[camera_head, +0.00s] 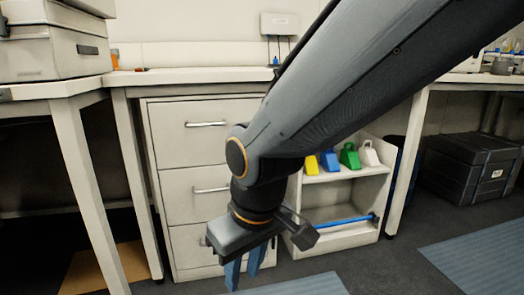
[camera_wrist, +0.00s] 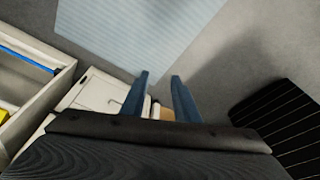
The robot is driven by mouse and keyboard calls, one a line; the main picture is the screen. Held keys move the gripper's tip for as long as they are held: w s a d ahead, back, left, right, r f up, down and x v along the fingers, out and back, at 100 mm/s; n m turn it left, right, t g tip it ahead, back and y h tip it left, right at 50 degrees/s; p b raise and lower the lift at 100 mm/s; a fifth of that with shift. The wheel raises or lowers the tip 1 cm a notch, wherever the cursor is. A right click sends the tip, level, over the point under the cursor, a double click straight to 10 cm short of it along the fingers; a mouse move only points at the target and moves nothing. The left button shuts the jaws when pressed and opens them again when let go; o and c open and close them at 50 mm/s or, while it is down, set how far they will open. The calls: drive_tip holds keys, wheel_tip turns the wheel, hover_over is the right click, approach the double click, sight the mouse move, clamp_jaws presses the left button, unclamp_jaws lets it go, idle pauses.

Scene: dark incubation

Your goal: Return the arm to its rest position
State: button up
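My gripper (camera_head: 243,273) hangs at the end of my arm, pointing down in front of a white drawer cabinet (camera_head: 177,142). In the wrist view my gripper (camera_wrist: 160,84) shows two blue fingers standing apart with nothing between them. It is open and empty, above the floor. My arm crosses the head view from the upper right to the middle and hides part of the cabinet and the table above it.
A low shelf (camera_head: 345,206) right of the cabinet holds yellow, blue, green and white scoop-like items and a blue rod (camera_head: 345,221). A dark case (camera_head: 470,166) stands at right. Blue mats (camera_head: 478,262) lie on open floor. A grey box (camera_head: 52,50) stands upper left.

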drive_tip(key=s+d+m+g, duration=0.1)
drive_tip(key=s+d+g, duration=0.1)
drive_tip(key=s, duration=0.8)
drive_tip(key=d+r+m+p, duration=0.2)
drive_tip(key=d+r+p, duration=0.5)
drive_tip(key=r+p, duration=0.3)
drive_tip(key=d+r+m+h+p, duration=0.1)
drive_tip(key=d+r+p, duration=0.5)
drive_tip(key=p, duration=0.9)
drive_tip(key=d+r+m+p, duration=0.4)
drive_tip(key=d+r+p, duration=0.3)
drive_tip(key=r+p, duration=0.6)
drive_tip(key=shift+w+d+r+h, duration=0.2)
drive_tip(key=shift+d+r+h, duration=0.1)
